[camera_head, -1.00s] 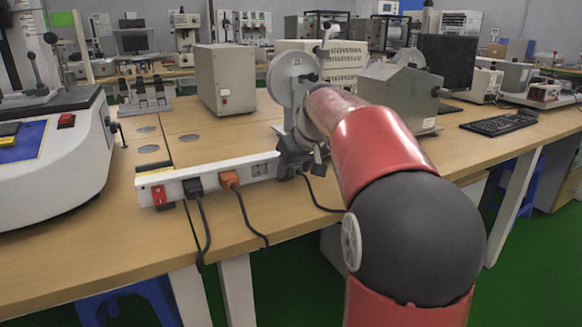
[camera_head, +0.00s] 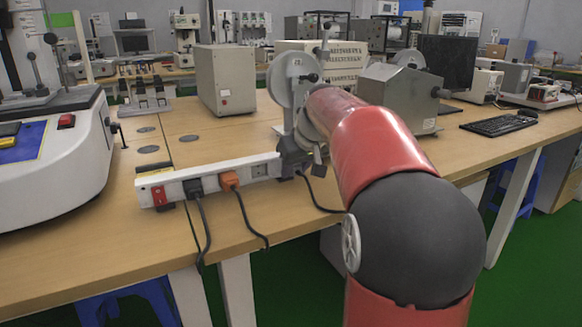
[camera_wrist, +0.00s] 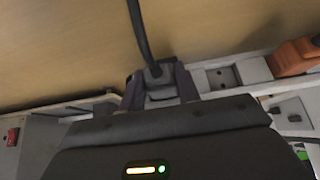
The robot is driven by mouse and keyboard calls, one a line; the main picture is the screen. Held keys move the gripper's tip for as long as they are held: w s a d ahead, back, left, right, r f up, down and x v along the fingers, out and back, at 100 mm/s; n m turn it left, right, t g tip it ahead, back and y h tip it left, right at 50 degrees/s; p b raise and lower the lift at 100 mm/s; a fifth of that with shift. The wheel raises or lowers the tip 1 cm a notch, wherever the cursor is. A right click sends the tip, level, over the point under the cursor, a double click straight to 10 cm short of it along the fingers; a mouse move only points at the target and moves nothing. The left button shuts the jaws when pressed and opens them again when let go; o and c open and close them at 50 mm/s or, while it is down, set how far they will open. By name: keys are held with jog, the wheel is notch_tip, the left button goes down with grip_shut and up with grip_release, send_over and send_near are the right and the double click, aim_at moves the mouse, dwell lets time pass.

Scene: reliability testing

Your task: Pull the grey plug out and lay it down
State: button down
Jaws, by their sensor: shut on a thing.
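My gripper (camera_head: 291,160) is at the right end of the white power strip (camera_head: 225,171). In the wrist view its two dark fingers (camera_wrist: 160,88) are closed on both sides of the grey plug (camera_wrist: 155,76). A dark cable runs from the plug up across the picture. In the head view the plug is hidden behind my gripper, and its cable hangs below toward the table edge. I cannot tell whether the plug is still seated in its socket. An empty socket (camera_head: 260,170) lies just left of my gripper; it also shows in the wrist view (camera_wrist: 222,76).
An orange plug (camera_head: 229,180) and a black plug (camera_head: 193,187) sit in the strip, with cables over the table edge. A red switch (camera_head: 159,195) is at its left end. A grey metal box (camera_head: 398,97) stands right behind my arm.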

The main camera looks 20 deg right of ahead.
aim_at(302, 193)
jog(key=shift+s, duration=0.15)
jog(key=shift+s+d+b, duration=0.1)
jog(key=shift+s+b, duration=1.1)
jog(key=shift+s, duration=1.15)
jog(key=shift+s, duration=0.1)
jog(key=shift+f+b, duration=1)
jog(key=shift+f, duration=0.2)
jog(key=c, duration=0.9)
grip_release()
jog(key=p+v, duration=0.1)
jog(key=v, duration=0.7)
